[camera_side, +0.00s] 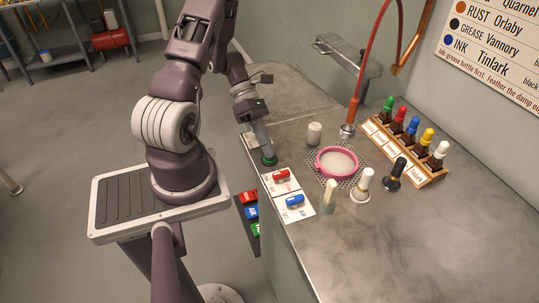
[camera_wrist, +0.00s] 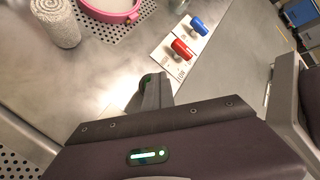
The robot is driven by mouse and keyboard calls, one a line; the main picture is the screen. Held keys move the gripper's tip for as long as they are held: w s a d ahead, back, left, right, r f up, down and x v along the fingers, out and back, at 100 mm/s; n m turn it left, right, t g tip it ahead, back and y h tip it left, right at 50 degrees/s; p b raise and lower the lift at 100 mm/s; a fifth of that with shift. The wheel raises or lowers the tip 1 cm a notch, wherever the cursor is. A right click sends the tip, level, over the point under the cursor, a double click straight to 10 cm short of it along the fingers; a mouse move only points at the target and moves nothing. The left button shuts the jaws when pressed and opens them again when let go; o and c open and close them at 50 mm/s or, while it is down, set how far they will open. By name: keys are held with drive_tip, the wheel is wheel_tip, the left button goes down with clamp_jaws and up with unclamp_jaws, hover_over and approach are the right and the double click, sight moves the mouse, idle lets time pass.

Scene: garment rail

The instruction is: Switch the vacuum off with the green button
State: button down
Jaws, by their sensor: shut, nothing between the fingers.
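The green button (camera_side: 269,160) sits near the front left edge of the metal worktop, in line with a red control and a blue control. My gripper (camera_side: 267,152) points down right over it with its fingers shut and empty. The fingertips appear to touch the button's top or hang just above it; I cannot tell which, nor whether it is pressed. In the wrist view, my fingers (camera_wrist: 150,92) hide most of the button, and only a bit of dark green (camera_wrist: 147,79) shows at their tips.
Red (camera_side: 281,175) and blue (camera_side: 294,200) controls stand on white labelled cards beside the button. A pink-rimmed round frame (camera_side: 319,163) lies on a perforated plate. A pale cylinder (camera_side: 314,133), stoppered bottles in a wooden rack (camera_side: 434,180) and a red-hosed nozzle (camera_side: 348,130) stand farther off.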

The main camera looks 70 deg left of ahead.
drive_tip(key=shift+r, duration=3.2)
drive_tip(key=shift+w+d+r+m, duration=0.1)
drive_tip(key=shift+w+r+m, duration=0.05)
drive_tip(key=shift+r+m, duration=0.15)
drive_tip(key=s+d+r+m+t+y, duration=0.2)
drive_tip(key=d+r+m, duration=0.5)
drive_tip(key=m, duration=0.7)
drive_tip(key=s+d+r+m+t+y, duration=0.1)
drive_tip(key=s+d+r+m+y, duration=0.4)
drive_tip(key=r+m, duration=0.6)
drive_tip(key=d+m+y, duration=0.2)
drive_tip(key=d+m, duration=0.1)
drive_tip(key=m, duration=0.1)
drive_tip(key=shift+d+r+t, duration=0.2)
drive_tip(key=shift+r+t, duration=0.1)
drive_tip(key=shift+t, duration=0.1)
drive_tip(key=shift+w, duration=0.1)
